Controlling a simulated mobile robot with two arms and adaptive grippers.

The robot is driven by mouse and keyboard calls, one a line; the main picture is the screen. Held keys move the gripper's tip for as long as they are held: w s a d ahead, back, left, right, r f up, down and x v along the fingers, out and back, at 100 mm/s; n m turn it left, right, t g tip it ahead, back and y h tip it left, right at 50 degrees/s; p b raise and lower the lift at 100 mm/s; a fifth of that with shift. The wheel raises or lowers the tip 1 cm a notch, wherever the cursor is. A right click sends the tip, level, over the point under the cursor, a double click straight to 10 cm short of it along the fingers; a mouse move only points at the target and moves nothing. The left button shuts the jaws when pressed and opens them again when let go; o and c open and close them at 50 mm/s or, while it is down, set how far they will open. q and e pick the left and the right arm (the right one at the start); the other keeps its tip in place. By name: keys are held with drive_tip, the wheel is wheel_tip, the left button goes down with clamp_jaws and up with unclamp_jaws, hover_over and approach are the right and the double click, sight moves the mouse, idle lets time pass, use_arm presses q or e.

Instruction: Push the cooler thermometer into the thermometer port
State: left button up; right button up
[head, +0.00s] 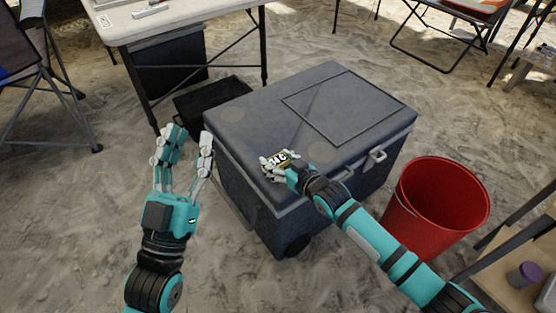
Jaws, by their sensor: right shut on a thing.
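A dark grey-blue cooler (245,119) stands on the sandy ground in the middle of the head view, its lid closed. My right gripper (274,165) is at the near left part of the cooler lid. It is shut on a small thermometer (282,158) with a dark display and pale marks on it. The gripper hides part of the thermometer and the lid under it, so I cannot tell whether it touches the lid. I cannot make out the thermometer port. My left gripper (187,146) is open and empty, fingers up, left of the cooler.
A red bucket (440,200) stands right of the cooler. A white-topped table (190,17) is at the back left, with a black crate (212,103) below it. A folding chair (22,65) is at the far left. Sandy ground at the front left is clear.

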drive_tip(key=shift+f, duration=0.3)
drive_tip(key=o, duration=1.2)
use_arm(q)
drive_tip(key=shift+s+r+t, duration=0.45)
drive_tip(key=shift+r+t, duration=0.15)
drive_tip(key=shift+r, duration=0.15)
use_arm(e)
drive_tip(key=shift+o, duration=0.2)
use_arm(q)
drive_tip(key=shift+f, duration=0.1)
use_arm(e)
drive_tip(key=shift+s+d, duration=0.15)
drive_tip(key=shift+s, duration=0.05)
drive_tip(key=v, duration=1.1)
drive_tip(key=shift+s+r, duration=0.2)
drive_tip(key=shift+d, duration=0.1)
